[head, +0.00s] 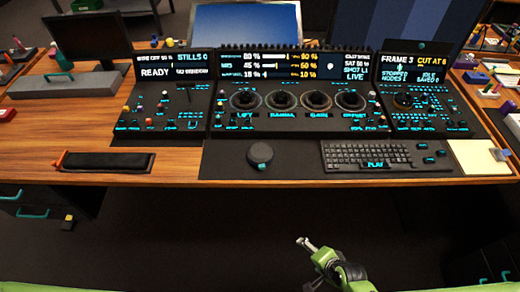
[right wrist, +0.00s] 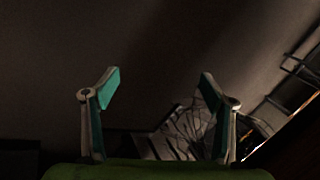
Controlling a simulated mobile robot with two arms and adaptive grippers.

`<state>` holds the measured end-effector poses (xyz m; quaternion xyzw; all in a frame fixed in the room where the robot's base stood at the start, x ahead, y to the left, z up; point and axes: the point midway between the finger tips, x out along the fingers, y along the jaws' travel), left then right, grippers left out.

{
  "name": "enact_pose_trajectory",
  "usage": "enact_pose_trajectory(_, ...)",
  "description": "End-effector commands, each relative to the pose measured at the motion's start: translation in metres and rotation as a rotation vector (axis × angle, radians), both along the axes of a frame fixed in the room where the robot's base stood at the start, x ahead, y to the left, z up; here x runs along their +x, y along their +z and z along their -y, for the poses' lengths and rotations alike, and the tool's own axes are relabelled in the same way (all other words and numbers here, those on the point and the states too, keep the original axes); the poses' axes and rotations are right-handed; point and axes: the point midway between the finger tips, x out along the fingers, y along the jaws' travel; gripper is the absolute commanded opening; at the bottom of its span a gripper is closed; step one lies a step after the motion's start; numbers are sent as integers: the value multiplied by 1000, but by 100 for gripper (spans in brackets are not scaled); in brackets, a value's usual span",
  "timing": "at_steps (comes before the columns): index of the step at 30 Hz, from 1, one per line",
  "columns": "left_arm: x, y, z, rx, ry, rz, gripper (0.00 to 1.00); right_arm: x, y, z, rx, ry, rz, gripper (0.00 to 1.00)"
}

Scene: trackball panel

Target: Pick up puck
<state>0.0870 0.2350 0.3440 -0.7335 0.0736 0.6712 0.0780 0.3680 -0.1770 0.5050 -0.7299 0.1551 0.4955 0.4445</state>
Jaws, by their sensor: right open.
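The puck (head: 260,153) is a small dark grey round piece. It rests on the black desk mat (head: 225,160), left of the keyboard, near the desk's front edge. My right gripper (head: 303,241) is in front of the desk and below its edge, well apart from the puck. In the right wrist view its two teal-padded fingers (right wrist: 157,88) stand wide apart with nothing between them. The puck does not show in the right wrist view. My left gripper is not in view.
A keyboard (head: 375,156) lies right of the puck, and a black tray (head: 108,162) lies to the left. The control panel (head: 295,123) with several trackballs stands behind. The mat around the puck is clear. The wooden desk edge (head: 150,180) lies between my right gripper and the puck.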

Motion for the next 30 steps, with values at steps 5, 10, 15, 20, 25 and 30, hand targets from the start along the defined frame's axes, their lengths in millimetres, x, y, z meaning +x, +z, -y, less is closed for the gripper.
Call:
enact_pose_trajectory(5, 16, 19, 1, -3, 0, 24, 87, 62, 118, -41, 315, -244, 34, 77)
enact_pose_trajectory(10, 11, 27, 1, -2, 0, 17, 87, 85, 206, -74, 561, -373, 8, 77)
enact_pose_trajectory(15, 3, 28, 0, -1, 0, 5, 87, 104, 243, -88, 783, -540, -56, 77)
enact_pose_trajectory(20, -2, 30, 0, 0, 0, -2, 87, 126, 276, -96, 1032, -731, -147, 77)
enact_pose_trajectory(25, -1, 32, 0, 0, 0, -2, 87, 145, 306, -100, 1269, -907, -267, 77)
enact_pose_trajectory(30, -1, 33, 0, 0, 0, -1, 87, 155, 317, -104, 1371, -981, -332, 77)
